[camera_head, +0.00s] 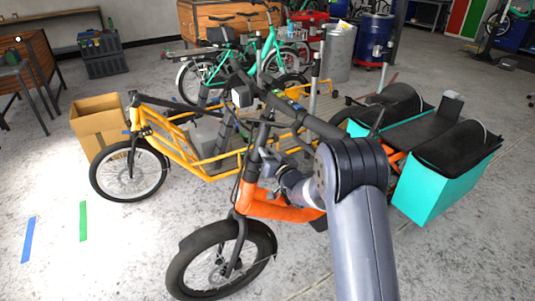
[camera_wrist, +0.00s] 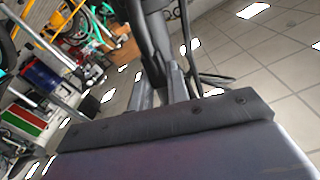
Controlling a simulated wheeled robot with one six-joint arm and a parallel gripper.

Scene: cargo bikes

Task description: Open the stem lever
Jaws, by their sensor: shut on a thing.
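The orange cargo bike (camera_head: 272,207) stands upright with its front wheel toward me. Its dark stem (camera_head: 254,155) rises above the orange frame to the handlebar. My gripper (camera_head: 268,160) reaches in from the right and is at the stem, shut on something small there. In the wrist view, my gripper's grey fingers (camera_wrist: 162,88) end against the dark stem (camera_wrist: 150,35). The stem lever cannot be made out separately; the fingers and stem hide it, so its angle is unclear.
A yellow cargo bike (camera_head: 185,150) stands close behind. Teal panniers (camera_head: 440,185) flank the orange bike's rear. A cardboard box (camera_head: 98,125) stands at left, and a grey bin (camera_head: 340,52) and blue drum (camera_head: 374,40) behind.

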